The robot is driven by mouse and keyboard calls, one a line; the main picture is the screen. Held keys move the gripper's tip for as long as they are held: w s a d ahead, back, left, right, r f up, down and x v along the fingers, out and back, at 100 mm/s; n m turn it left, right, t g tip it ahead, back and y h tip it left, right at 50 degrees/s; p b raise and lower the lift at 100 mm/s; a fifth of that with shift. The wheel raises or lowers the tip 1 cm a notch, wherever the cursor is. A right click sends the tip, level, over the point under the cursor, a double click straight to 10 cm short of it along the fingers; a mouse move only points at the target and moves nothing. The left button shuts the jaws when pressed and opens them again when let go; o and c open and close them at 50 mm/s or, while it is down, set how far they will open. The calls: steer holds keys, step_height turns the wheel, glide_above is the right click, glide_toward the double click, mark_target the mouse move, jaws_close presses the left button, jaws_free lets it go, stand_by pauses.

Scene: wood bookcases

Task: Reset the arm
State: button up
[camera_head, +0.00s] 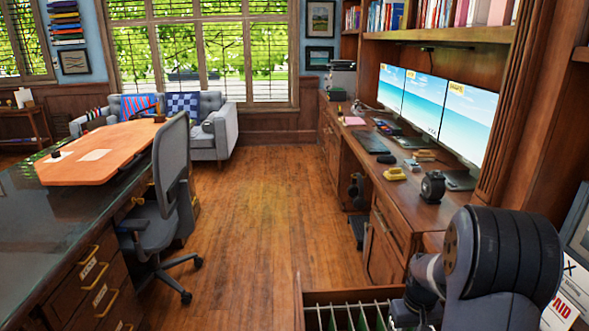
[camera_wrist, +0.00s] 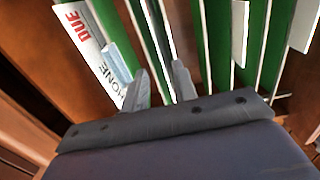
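My arm (camera_head: 500,255) is at the lower right of the head view, bent down beside an open drawer. My gripper (camera_wrist: 160,77) shows in the wrist view with its two fingers apart. It is over hanging green folders (camera_wrist: 219,45) with white edges. No object is seen clamped between the fingers. In the head view the gripper itself is hidden or cut off.
The open wooden drawer (camera_head: 303,297) holds several green folders. The right desk (camera_head: 335,140) bears monitors (camera_head: 425,100), a yellow object (camera_head: 394,174) and a black round object (camera_head: 432,187). An office chair (camera_head: 165,235) stands left. The floor (camera_head: 250,210) between is clear.

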step_height(320, 180, down, 2)
steer(key=shift+f, duration=0.1)
steer(key=shift+r+p, duration=1.15)
steer(key=shift+r, duration=0.75)
